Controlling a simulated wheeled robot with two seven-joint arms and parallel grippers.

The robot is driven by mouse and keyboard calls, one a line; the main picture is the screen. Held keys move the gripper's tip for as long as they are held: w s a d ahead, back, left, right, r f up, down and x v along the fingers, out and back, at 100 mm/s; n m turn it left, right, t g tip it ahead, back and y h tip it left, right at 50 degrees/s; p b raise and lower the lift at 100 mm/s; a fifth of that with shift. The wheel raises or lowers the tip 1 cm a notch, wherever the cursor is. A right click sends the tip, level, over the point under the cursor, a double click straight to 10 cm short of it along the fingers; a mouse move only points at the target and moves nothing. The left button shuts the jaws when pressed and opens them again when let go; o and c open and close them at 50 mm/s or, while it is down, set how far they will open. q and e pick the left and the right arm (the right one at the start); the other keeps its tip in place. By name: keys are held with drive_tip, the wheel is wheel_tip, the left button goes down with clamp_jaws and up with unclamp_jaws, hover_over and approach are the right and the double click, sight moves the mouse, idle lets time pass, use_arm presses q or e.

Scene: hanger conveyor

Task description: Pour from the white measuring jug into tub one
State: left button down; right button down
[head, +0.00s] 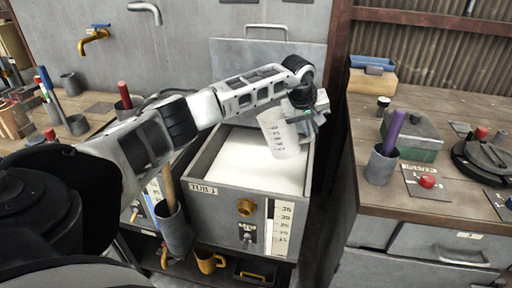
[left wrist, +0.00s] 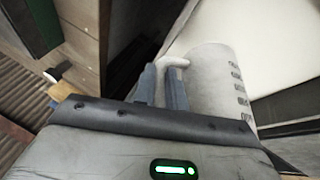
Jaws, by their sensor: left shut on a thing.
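The white measuring jug (head: 282,137) hangs in the air above the right part of tub one (head: 222,204), leaning slightly in the picture. Dark graduation marks run down its side. My left gripper (head: 311,104) is at the jug's right side; in the left wrist view its fingers (left wrist: 162,88) are shut on the handle of the jug (left wrist: 215,75). Tub one is a grey metal box labelled TUB 1, with a broad white surface inside. No stream shows from the jug, and its inside is hidden. My right gripper is out of view.
A wooden bench (head: 352,185) stands right of the tub, with a dark pot holding a purple rod (head: 394,132) and a green box (head: 412,135). A brass spout (head: 245,207) and a level scale (head: 283,225) are on the tub's front. A brass tap (head: 92,40) is on the back wall.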

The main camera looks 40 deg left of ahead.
sight(304, 140)
use_arm(q)
drive_tip(key=shift+f, duration=0.1)
drive_tip(key=f+y, duration=0.1)
drive_tip(key=f+g+y, duration=0.1)
drive_tip(key=f+y, duration=0.1)
drive_tip(key=shift+s+a+f+m+g, duration=0.2)
drive_tip(key=shift+a+f+m+g, duration=0.1)
drive_tip(key=shift+a+m, duration=0.1)
drive_tip(key=shift+r, duration=0.1)
wheel_tip(304, 140, up, 3)
drive_tip(key=shift+f+p, duration=0.1)
drive_tip(key=shift+p, duration=0.9)
drive_tip(key=shift+d, duration=0.15)
